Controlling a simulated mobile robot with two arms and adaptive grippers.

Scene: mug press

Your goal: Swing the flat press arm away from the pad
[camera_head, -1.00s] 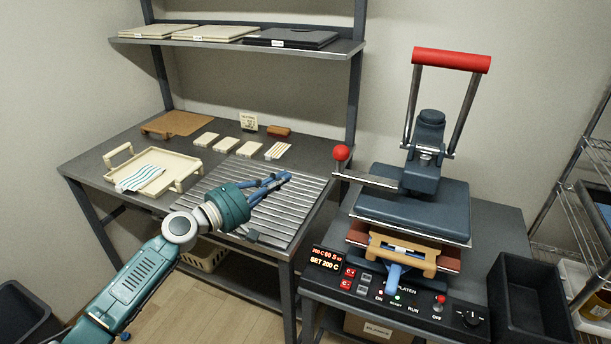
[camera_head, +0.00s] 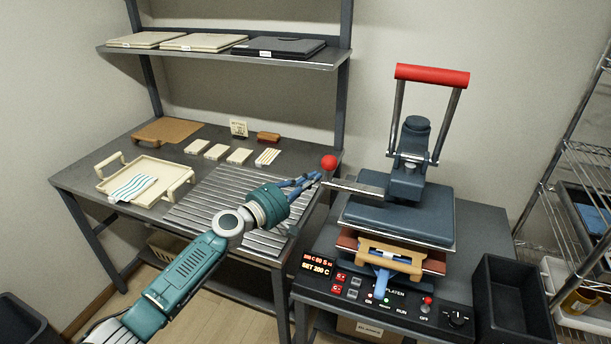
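The flat press (camera_head: 398,218) stands on the right-hand bench, with a dark blue upper plate and a red-gripped lever (camera_head: 432,75) raised above it. The upper plate lies over the pad (camera_head: 347,240), whose reddish edge shows beneath; most of the pad is hidden. A metal side bar (camera_head: 352,188) with a red ball knob (camera_head: 329,162) sticks out to the left of the plate. My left gripper (camera_head: 308,184) is just left of the bar's end, below the knob. Its blue fingers look apart and empty; I cannot tell whether they touch the bar. My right gripper is out of view.
A ribbed metal mat (camera_head: 205,207) and a cream tray (camera_head: 110,184) are on the left table. A black bin (camera_head: 513,300) stands right of the press.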

